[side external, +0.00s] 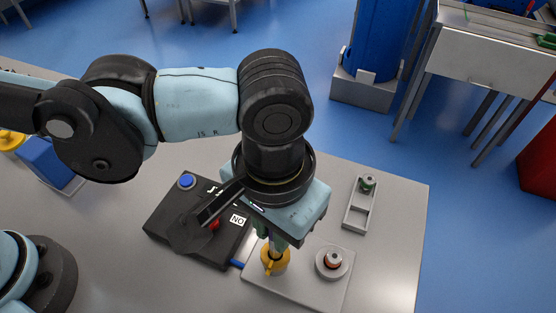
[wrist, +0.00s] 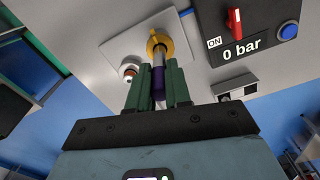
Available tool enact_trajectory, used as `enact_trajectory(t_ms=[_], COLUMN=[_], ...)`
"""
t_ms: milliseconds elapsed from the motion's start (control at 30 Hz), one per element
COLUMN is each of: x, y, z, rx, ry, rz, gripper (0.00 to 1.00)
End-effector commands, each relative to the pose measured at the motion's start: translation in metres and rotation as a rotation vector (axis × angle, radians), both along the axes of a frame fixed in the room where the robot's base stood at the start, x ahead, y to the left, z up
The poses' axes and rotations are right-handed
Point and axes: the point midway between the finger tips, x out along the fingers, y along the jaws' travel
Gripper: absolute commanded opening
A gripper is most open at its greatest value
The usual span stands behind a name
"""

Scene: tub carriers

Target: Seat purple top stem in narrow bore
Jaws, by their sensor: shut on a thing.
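My gripper (wrist: 158,88) has green fingers shut on the purple top stem (wrist: 159,84); the purple top sits between the fingers and a silvery shaft runs out beyond them. The shaft's far end meets the yellow collar (wrist: 160,42) in the wrist view; I cannot tell how deep it goes. In the side view the yellow collar (side external: 275,262) is directly below my gripper (side external: 270,240), which hides most of the stem. A white round holder with a reddish centre (side external: 332,263) sits beside it on the same pale plate (side external: 305,292). Which bore is narrow is not clear.
A pale rack (side external: 353,222) with a green-topped part (side external: 367,184) and an open slot stands at the right. A black control box (side external: 165,222) with a blue button and red switch lies left of the plate. The table's right edge is close by.

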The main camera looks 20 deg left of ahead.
Motion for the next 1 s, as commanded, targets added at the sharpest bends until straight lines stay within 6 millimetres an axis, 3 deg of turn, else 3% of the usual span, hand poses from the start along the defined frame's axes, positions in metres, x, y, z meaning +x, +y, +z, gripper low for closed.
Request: enact_trajectory(t_ms=[533,967,1000], x=[0.000,0.000,0.000], y=[0.000,0.000,0.000], z=[-0.044,-0.049,-0.049], rx=[0.000,0.000,0.000], ry=[0.000,0.000,0.000], rz=[0.000,0.000,0.000], gripper=[0.00,0.00,0.20])
